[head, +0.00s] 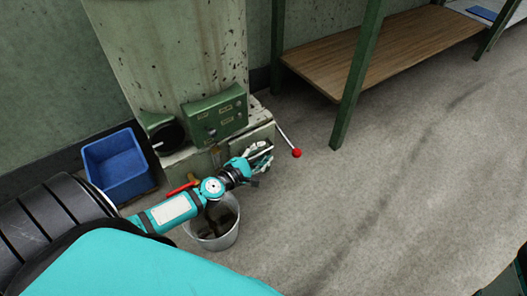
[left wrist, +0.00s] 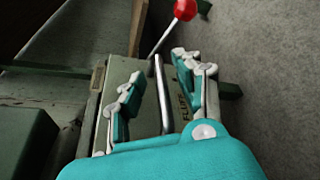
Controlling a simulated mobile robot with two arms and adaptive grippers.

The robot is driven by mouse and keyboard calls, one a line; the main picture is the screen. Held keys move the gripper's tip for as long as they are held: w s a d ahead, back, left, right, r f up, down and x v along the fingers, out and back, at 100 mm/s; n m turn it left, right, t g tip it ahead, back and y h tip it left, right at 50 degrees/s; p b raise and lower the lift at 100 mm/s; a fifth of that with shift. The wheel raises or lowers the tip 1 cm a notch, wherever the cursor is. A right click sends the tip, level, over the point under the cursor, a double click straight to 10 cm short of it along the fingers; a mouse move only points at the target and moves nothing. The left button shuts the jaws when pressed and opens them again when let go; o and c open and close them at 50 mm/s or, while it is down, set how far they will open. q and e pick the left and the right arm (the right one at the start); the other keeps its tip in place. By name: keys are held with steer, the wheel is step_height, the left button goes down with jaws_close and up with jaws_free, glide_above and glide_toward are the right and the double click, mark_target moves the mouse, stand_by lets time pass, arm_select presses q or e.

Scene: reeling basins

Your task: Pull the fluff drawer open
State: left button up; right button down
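The fluff drawer (left wrist: 143,118) is a grey-green box front in the left wrist view, with partly hidden dark lettering at its right. Its handle, a thin metal bar (left wrist: 161,92), runs across the front. My left gripper (left wrist: 160,88) is open, with one finger on each side of the bar and gaps on both sides. In the head view my left gripper (head: 262,157) is at the drawer front, low on the machine, and hides much of it. Whether the drawer is fully closed is hard to tell. My right gripper is not in view.
A lever with a red ball (head: 296,153) sticks out beside the drawer. A metal bucket (head: 230,237) stands under my left arm. A blue bin (head: 117,163) is at the left. A green-legged table (head: 385,48) stands behind. The concrete floor at right is clear.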

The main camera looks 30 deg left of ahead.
arm_select(q)
steer(key=shift+x, duration=0.85)
jaws_close()
